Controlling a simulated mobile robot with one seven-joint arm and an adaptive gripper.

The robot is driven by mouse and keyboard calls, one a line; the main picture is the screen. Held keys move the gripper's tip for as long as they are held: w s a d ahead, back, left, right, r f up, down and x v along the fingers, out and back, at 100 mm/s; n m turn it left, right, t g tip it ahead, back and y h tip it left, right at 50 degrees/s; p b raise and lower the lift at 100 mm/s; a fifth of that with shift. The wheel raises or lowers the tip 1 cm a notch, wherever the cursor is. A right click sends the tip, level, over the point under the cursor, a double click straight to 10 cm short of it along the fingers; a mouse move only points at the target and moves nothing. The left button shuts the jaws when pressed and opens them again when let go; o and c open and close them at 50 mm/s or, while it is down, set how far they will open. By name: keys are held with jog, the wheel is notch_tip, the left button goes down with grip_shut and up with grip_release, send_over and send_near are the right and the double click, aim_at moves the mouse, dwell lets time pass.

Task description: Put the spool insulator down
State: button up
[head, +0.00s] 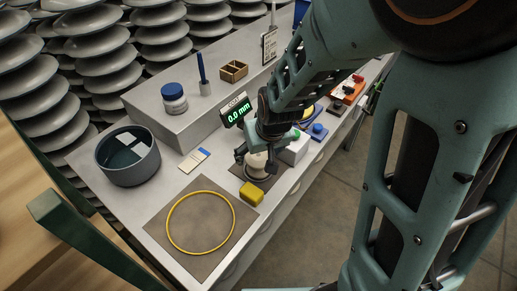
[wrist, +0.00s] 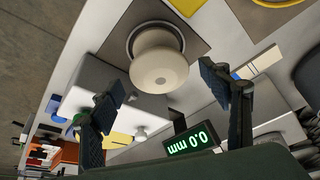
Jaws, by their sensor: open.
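The spool insulator (wrist: 158,60) is a cream, round-ended spool standing on a grey mat with a dark round ring about its base in the wrist view. In the head view the spool insulator (head: 257,163) shows below my gripper (head: 255,158), partly covered by the fingers. In the wrist view my gripper (wrist: 165,100) is open, its two dark fingers well apart on either side of the near end of the spool. I see a gap between each finger and the spool.
A display reading 0.0 mm (head: 236,111) stands behind the gripper. A yellow block (head: 251,194) lies in front, near a yellow ring (head: 233,225) on a brown mat. A white box (head: 296,148) is close on the right. A dark round tub (head: 103,165) stands at the left.

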jog(key=p+v, duration=0.6)
jog(key=v, duration=0.3)
jog(key=shift+r, duration=0.2)
